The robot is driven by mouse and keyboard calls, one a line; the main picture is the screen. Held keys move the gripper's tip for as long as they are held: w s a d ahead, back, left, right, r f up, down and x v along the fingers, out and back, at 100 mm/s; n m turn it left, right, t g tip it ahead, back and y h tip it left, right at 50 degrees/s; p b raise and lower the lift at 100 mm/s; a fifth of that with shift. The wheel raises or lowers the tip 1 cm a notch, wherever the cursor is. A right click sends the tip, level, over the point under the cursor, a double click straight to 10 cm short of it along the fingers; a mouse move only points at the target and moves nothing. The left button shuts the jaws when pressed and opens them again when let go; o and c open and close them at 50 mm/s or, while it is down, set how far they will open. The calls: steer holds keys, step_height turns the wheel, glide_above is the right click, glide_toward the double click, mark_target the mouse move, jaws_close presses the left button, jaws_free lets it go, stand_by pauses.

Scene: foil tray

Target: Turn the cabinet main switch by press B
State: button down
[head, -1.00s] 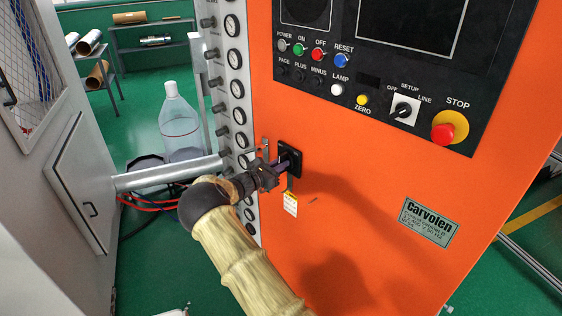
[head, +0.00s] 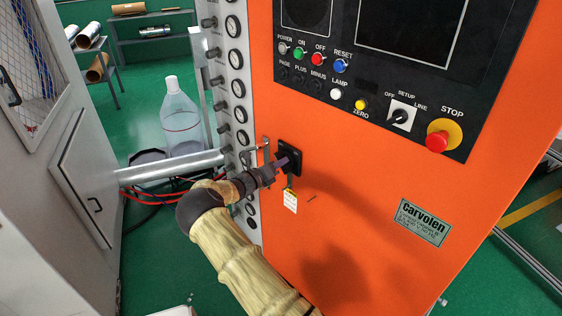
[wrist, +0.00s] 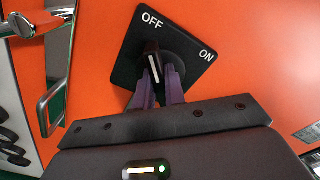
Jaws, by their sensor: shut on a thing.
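The main switch (head: 296,157) is a black square plate with a rotary handle on the front of the orange cabinet (head: 360,215). In the wrist view the plate (wrist: 128,67) carries the words OFF and ON. Its handle (wrist: 153,66) has a pale edge and points roughly toward OFF. My gripper (head: 284,163) reaches the switch from the left. In the wrist view the purple fingers of my gripper (wrist: 160,78) are shut on the handle, one on each side. The fingers hide part of the handle's base.
A metal door handle (wrist: 57,105) is close on the left in the wrist view. A gauge column (head: 235,85) and a pipe (head: 170,169) stand left. The control panel (head: 400,75) is above.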

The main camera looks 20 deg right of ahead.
steer(key=shift+f+n, duration=0.15)
steer(key=shift+n, duration=0.15)
steer(key=c, duration=1.5)
jaws_free()
steer(key=shift+o, duration=0.2)
steer(key=b+v, duration=0.3)
steer(key=v, duration=1.4)
steer(key=shift+a, duration=0.15)
